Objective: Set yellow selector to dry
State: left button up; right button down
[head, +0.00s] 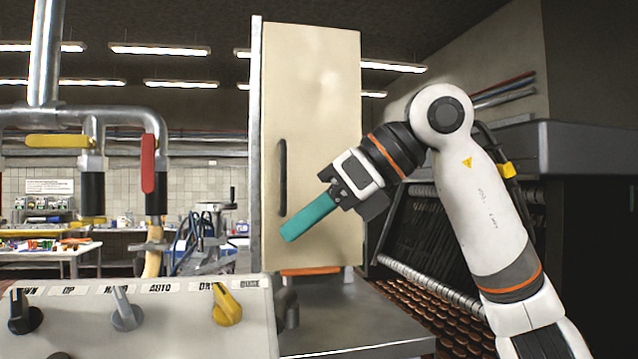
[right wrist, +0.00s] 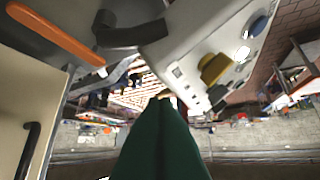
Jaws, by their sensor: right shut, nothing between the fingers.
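The yellow selector (head: 229,304) is on the sloped pale control panel (head: 170,335) at the lower left of the head view. Its pointer end leans up and left, toward the label that seems to read DRY; another label, hard to read, sits to its right. In the right wrist view, the yellow selector (right wrist: 214,68) shows right of and above the fingertips, apart from them. My right gripper (head: 284,237) has teal fingers, shut and empty. It is in front of the beige cabinet door, above and right of the selector. My left gripper is not in view.
A black knob (head: 24,312) and a grey knob (head: 126,310) sit left on the same panel. A beige cabinet door (head: 325,110) with a dark handle (head: 282,178) stands behind my gripper. Pipes with a yellow lever (head: 58,141) and a red lever (head: 148,163) rise behind the panel.

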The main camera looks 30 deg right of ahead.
jog(key=r, duration=0.5)
jog(key=shift+d+r, duration=0.2)
jog(key=shift+d, duration=0.05)
jog(key=shift+d, duration=0.15)
